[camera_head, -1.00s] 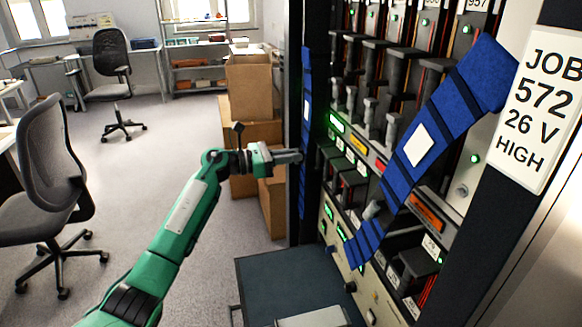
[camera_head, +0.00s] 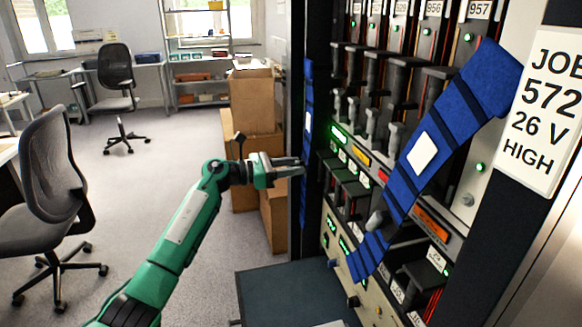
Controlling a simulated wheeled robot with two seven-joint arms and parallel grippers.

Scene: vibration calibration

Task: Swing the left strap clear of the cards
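The left strap (camera_head: 308,121) is a narrow blue band with a white label, hanging upright along the left edge of the card rack. My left gripper (camera_head: 290,167) points right at the strap's middle. Its two fingers look apart, with the tips at or just beside the strap; I cannot tell whether they touch it. The cards (camera_head: 397,80) stand in rows in the rack, with dark handles and green lights. A wider blue strap (camera_head: 440,126) with a white patch slants across the cards on the right. My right gripper is out of view.
A job sign (camera_head: 540,110) reading 572, 26 V, HIGH is at the right. A dark bench top (camera_head: 285,290) lies below the rack. Cardboard boxes (camera_head: 252,125) stand behind my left gripper. An office chair (camera_head: 50,185) is at the left, with open floor between.

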